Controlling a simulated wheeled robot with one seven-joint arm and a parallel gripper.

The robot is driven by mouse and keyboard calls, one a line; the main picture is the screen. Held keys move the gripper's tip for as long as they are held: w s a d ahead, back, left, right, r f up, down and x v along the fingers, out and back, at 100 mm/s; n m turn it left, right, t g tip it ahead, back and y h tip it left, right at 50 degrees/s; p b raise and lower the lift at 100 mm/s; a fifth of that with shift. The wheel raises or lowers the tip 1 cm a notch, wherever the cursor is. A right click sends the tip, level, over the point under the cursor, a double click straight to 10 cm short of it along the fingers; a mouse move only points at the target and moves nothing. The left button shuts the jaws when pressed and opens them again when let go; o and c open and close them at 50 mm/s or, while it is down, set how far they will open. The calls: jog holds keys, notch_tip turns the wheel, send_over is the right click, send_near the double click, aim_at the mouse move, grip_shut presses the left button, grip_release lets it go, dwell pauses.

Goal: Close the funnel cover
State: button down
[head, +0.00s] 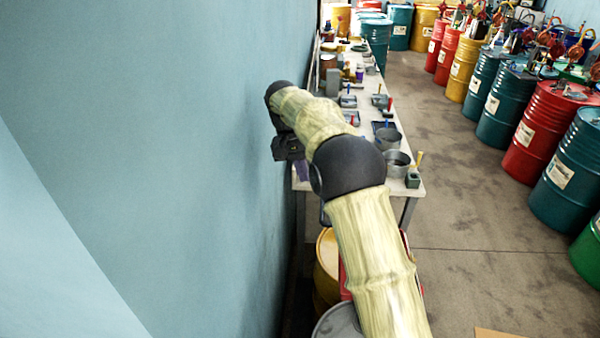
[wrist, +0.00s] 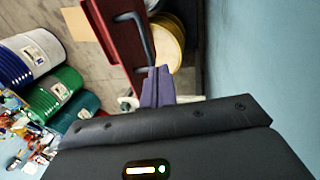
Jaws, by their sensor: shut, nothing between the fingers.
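In the wrist view, a dark red panel (wrist: 116,30) with a bent dark grey handle (wrist: 146,38) lies beyond my fingertips. I cannot tell whether it is the funnel cover or part of the funnel. My gripper's purple fingers (wrist: 157,75) are shut and empty, appearing close to the handle's end in the picture; contact is not clear. In the head view my gripper (head: 304,171) hangs beside the blue wall, left of the table's near end. Small red parts (head: 344,278) show behind my arm, which hides most of them.
The long table (head: 415,190) holds pots, trays and tools. A yellow drum (head: 326,262) and a grey round top (head: 340,322) stand below my arm. The blue wall (head: 200,150) is close on the left. Several coloured drums (head: 545,130) line the right; the floor between is clear.

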jog(key=shift+s+r, duration=0.1)
jog(key=shift+r, duration=0.3)
jog(key=s+d+f+t+y+b, duration=0.15)
jog(key=s+d+f, duration=0.35)
jog(key=s+d, duration=0.7)
jog(key=s+d+f+b, duration=0.1)
jog(key=s+d+f, duration=0.2)
jog(key=s, duration=0.5)
jog(key=s+d+f+t+y+b, duration=0.1)
jog(key=s+d+f, duration=0.2)
jog(key=s+d, duration=0.2)
jog(key=s, duration=0.3)
jog(key=shift+f, duration=0.35)
